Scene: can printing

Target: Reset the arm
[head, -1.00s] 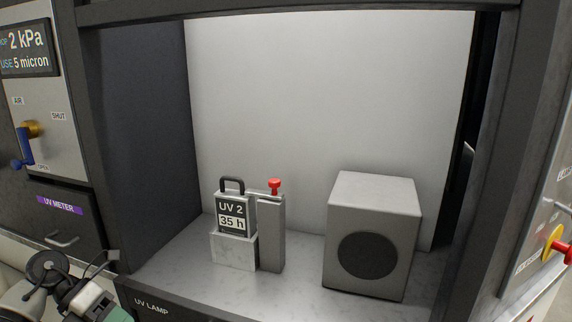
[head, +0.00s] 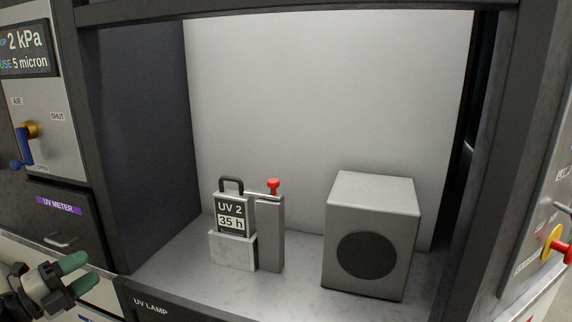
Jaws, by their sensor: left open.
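My left gripper (head: 82,276) shows at the lower left, its two green-tipped fingers spread apart with nothing between them. It is outside the lamp bay, in front of the panel below the UV METER drawer (head: 62,224), and touches nothing that I can make out. The rest of my left arm is mostly out of the picture. My right gripper is not in view.
In the bay stand a UV 2 lamp unit (head: 230,218) in a pale holder, a post with a red knob (head: 273,187) and a grey box with a dark round face (head: 367,254). A blue-handled valve (head: 25,145) is on the left panel, a yellow-and-red knob (head: 556,245) at the right.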

